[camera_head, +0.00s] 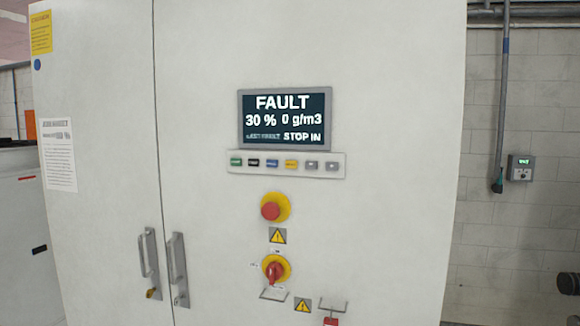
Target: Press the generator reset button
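A tall white cabinet (360,220) fills most of the head view. Its dark display (284,118) reads FAULT, 30 %, 0 g/m3 and STOP IN. Neither gripper is in view.
A red emergency-stop knob (271,210) on yellow and a red rotary switch (274,272) sit below the buttons. Door handles (178,270) project at lower left. A small wall box (521,167) and a pipe (503,90) are at right. Nothing blocks the panel front.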

